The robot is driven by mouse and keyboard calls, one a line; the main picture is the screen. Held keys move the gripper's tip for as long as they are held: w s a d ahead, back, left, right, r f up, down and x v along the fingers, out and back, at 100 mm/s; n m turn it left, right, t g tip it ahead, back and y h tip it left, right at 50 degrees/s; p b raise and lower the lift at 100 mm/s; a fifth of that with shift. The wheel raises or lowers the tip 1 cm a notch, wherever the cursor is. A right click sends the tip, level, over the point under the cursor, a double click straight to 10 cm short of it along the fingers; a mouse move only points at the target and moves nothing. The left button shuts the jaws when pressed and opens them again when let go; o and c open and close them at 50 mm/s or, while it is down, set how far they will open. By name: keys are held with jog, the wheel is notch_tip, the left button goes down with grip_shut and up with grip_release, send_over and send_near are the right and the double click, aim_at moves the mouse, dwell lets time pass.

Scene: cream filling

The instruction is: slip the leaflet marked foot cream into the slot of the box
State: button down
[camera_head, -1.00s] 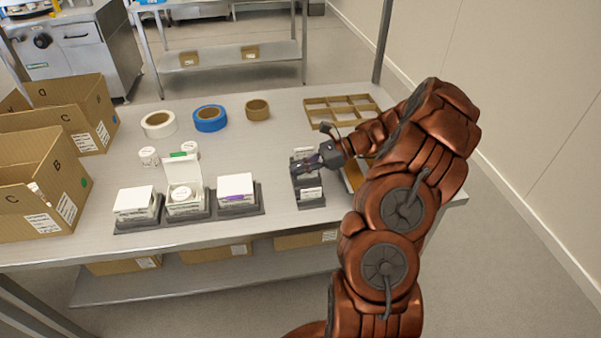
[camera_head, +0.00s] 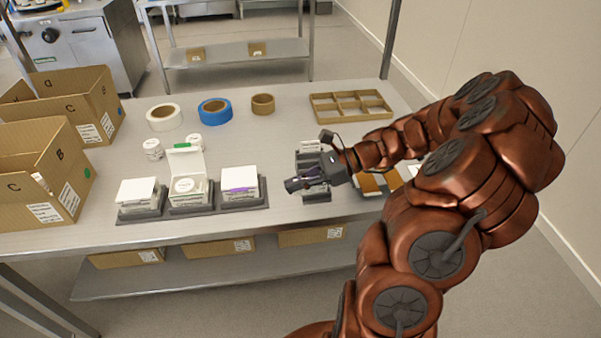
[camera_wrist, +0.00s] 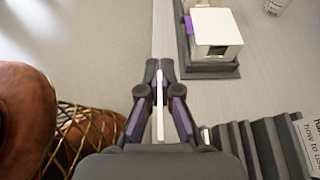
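My gripper (camera_head: 292,185) is over the right of the table, at the front of the dark slotted leaflet rack (camera_head: 316,194). In the wrist view my gripper (camera_wrist: 158,72) is closed on a thin white leaflet (camera_wrist: 160,118), seen edge-on; its print cannot be read. A white box with a purple mark (camera_head: 240,180) sits in a dark tray left of my gripper. It also shows in the wrist view (camera_wrist: 215,25), ahead and apart from the fingertips, with a dark opening. A closed white box (camera_head: 136,192) and an open-lidded box (camera_head: 187,190) stand further left.
The rack (camera_wrist: 265,145) holds another leaflet (camera_wrist: 308,140) at lower right in the wrist view. White jars (camera_head: 152,148), tape rolls (camera_head: 215,112) and an empty cardboard divider (camera_head: 350,105) lie behind. Cardboard cartons (camera_head: 40,170) stand at left. Bare table lies between tray and rack.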

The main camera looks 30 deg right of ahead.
jog(key=shift+s+a+r, duration=0.2)
jog(key=shift+s+a, duration=1.45)
jog(key=shift+a, duration=0.05)
